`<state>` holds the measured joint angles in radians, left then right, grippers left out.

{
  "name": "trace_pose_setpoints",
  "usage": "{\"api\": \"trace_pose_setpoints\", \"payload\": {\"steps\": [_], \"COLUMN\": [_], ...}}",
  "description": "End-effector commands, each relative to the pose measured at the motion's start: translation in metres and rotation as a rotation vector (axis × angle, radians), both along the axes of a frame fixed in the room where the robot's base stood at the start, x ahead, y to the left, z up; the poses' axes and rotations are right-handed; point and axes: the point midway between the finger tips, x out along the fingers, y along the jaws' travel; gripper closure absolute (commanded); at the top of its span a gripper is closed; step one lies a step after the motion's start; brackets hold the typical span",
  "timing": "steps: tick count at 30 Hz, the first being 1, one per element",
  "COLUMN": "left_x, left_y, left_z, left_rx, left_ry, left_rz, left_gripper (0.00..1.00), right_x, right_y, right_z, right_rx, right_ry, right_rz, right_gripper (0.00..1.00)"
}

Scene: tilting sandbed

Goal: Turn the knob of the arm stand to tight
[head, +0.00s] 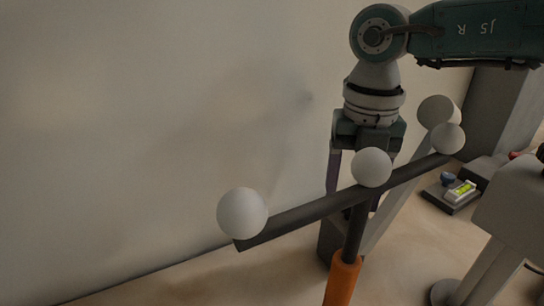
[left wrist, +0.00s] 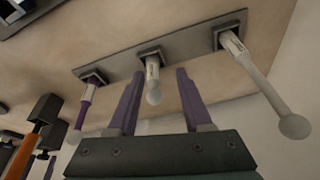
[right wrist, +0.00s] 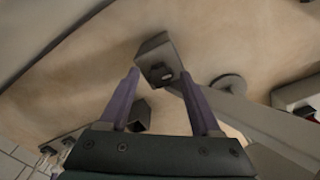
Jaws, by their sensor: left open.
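No part is clearly marked as the knob. A slanted pale arm (head: 392,195) rises from a dark grey block (head: 330,240) to a pale round end (head: 434,108) in the head view; this may be the arm stand. The block also shows in the right wrist view (right wrist: 158,52). My right gripper (head: 353,195) points down just above the block, partly hidden by a dark bar. Its fingers are apart and look empty in the right wrist view (right wrist: 158,75). My left gripper (left wrist: 158,74) is open, outside the head view. A white-ended lever (left wrist: 153,95) appears between its fingers; contact is unclear.
White balls, including one at left (head: 242,213), line the dark bar (head: 300,214). An orange handle (head: 342,282) stands in front. A bubble level (head: 460,191) and a pale box on posts (head: 512,205) are at right. A pale wall (head: 150,120) lies behind.

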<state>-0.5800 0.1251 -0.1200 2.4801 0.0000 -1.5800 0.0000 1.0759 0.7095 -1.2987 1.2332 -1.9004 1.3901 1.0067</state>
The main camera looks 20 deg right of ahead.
Motion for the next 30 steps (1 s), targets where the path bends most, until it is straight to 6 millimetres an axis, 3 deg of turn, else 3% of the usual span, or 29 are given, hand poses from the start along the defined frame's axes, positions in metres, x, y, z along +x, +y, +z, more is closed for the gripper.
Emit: {"api": "trace_pose_setpoints", "payload": {"steps": [11, 24, 30], "left_x": [0.000, 0.000, 0.000], "left_y": [0.000, -0.002, -0.003], "left_z": [0.000, 0.002, 0.002], "left_rx": [0.000, -0.008, -0.009], "left_ry": [0.000, 0.000, 0.000], "left_rz": [0.000, 0.005, 0.006], "left_gripper": [0.50, 0.50, 0.50], "right_x": [0.000, 0.000, 0.000], "right_y": [-0.001, 0.000, -0.001], "right_z": [0.005, 0.083, 0.098], "right_rx": [-0.001, -0.001, -0.002], "right_ry": [0.000, -0.003, 0.001], "right_rz": [0.001, 0.000, 0.000], "right_gripper": [0.29, 0.29, 0.29]}}
